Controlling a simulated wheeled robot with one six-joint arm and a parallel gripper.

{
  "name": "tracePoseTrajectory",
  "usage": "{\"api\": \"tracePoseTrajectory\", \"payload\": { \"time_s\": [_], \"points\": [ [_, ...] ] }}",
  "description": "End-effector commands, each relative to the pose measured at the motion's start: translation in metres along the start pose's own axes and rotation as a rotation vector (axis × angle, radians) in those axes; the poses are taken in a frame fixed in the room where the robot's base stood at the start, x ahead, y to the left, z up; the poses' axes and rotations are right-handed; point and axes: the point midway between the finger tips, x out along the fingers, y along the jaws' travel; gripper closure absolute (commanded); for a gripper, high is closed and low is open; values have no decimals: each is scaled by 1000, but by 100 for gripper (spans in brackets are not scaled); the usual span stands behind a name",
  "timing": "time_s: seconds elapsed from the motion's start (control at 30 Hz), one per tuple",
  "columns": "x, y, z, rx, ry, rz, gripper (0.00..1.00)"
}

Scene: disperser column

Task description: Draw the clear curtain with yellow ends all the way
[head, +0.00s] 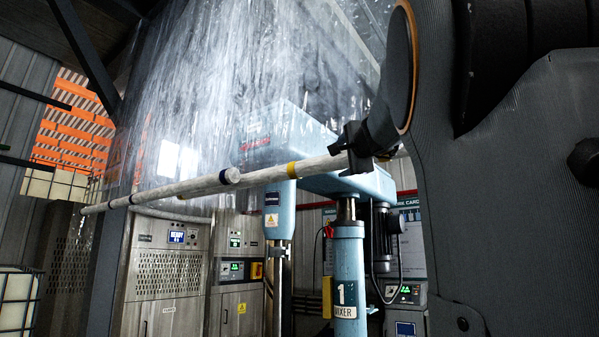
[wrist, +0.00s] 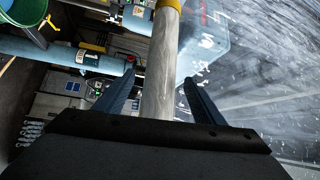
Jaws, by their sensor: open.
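The clear curtain (head: 205,95) hangs as a see-through plastic sheet across the upper left and middle of the head view. A long pale bar (head: 190,187) runs along its lower edge, sloping up to the right, with a dark band and a yellow band (head: 292,170) on it. In the wrist view, the curtain (wrist: 270,75) fills the right side. My gripper (head: 352,150) is at the bar's right part. In the wrist view, the bar passes between the two blue fingers of my open gripper (wrist: 158,76), with a yellow band (wrist: 170,5) beyond the fingertips. Whether a finger touches it is unclear.
The blue mixer (head: 348,270) stands behind the bar, with its head partly behind the curtain. Grey control cabinets (head: 165,270) stand at the lower left. A caged white tank (head: 18,300) is at the left edge. My arm blocks the right side.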

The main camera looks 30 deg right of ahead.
Motion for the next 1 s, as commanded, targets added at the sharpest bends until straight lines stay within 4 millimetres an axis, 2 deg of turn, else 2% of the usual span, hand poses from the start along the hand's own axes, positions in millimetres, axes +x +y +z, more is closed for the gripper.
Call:
{"api": "tracePoseTrajectory", "payload": {
  "time_s": [0.2,0.4,0.8,1.0],
  "points": [
    [34,-2,-1,-1,-1,2,37],
    [56,-2,0,-2,-1,0,37],
    [64,0,2,-3,-2,0,37],
    [63,0,2,-3,-2,0,71]
  ]
}}
